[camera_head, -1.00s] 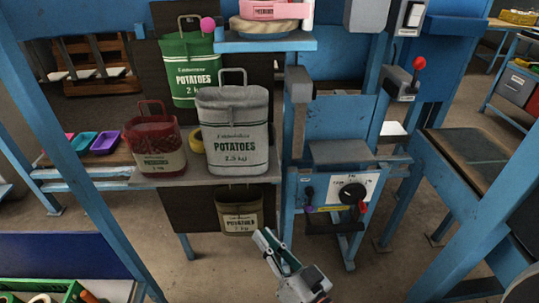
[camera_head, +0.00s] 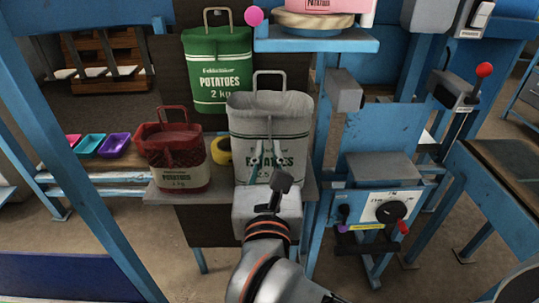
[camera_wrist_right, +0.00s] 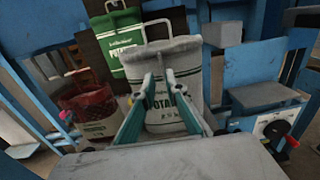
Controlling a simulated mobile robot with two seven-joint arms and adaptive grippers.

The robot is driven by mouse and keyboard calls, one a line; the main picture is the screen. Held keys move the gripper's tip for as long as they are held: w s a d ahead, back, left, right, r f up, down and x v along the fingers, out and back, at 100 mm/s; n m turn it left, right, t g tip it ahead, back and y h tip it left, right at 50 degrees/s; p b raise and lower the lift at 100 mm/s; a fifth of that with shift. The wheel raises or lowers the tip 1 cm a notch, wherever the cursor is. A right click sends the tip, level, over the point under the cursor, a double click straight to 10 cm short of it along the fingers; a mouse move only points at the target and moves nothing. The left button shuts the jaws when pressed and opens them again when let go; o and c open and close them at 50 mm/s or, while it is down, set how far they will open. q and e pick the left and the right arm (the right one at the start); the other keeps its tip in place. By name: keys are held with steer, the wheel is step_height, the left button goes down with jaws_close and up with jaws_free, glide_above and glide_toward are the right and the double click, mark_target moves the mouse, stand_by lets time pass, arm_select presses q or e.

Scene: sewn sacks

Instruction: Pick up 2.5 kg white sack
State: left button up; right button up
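The white 2.5 kg potato sack (camera_head: 270,112) stands upright on a grey shelf, with its wire handle raised above the top. It also shows in the right wrist view (camera_wrist_right: 182,62). My right gripper (camera_head: 267,160) is in front of the sack's lower label, pointing at it. Its two green fingers are apart with nothing held between them; the wrist view (camera_wrist_right: 160,78) shows the tips before the printed label. I cannot tell whether the tips touch the cloth. My gripper body and wrist hide the sack's lower front. My left gripper is out of view.
A red sack (camera_head: 170,155) stands on the shelf (camera_head: 165,195) left of the white one, with a yellow roll (camera_head: 221,151) between. A green 2 kg sack (camera_head: 218,75) hangs behind. A blue frame with a dial panel (camera_head: 378,209) is close on the right.

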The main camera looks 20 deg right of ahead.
mark_target(270, 130)
steer(key=x, duration=0.7)
steer(key=shift+s+d+f, duration=0.1)
steer(key=shift+d+f, duration=0.05)
steer(key=shift+f, duration=0.1)
steer(key=shift+w+d, duration=0.1)
steer(key=shift+w, duration=0.25)
jaws_close()
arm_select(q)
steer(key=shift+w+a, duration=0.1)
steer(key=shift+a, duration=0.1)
